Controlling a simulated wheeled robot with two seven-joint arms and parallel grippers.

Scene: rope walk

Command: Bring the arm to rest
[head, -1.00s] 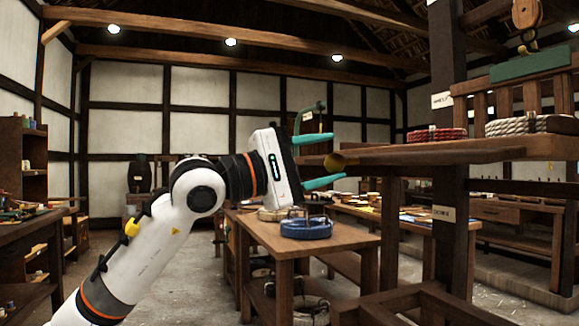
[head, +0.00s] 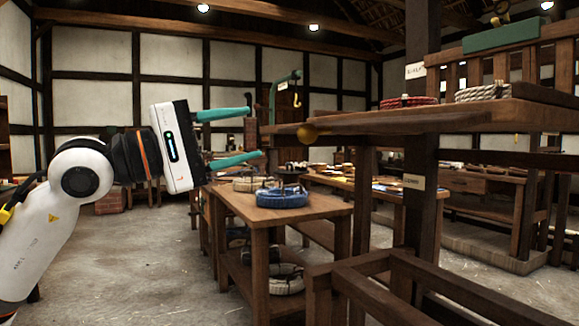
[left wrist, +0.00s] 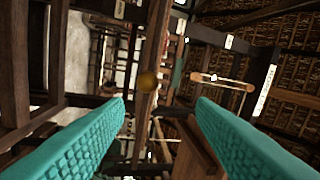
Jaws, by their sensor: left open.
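My left gripper (head: 250,136) is in the middle left of the head view, at the end of my white arm. Its two teal fingers are apart and point right, with nothing between them. The fingertips are left of the end of a wooden shelf beam with a round brass-coloured knob (head: 307,133). In the left wrist view the teal fingers (left wrist: 160,102) stand wide apart, and the knob (left wrist: 147,82) shows beyond them. I cannot tell the exact gap between fingertips and beam. My right gripper is not in view.
A wooden table (head: 262,215) below the gripper bears a blue rope coil (head: 282,199) and a pale coil (head: 250,184). The shelf (head: 430,124) at right holds a red coil (head: 408,102) and a white coil (head: 490,92). A low wooden frame (head: 400,275) stands front right. Open floor lies at left.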

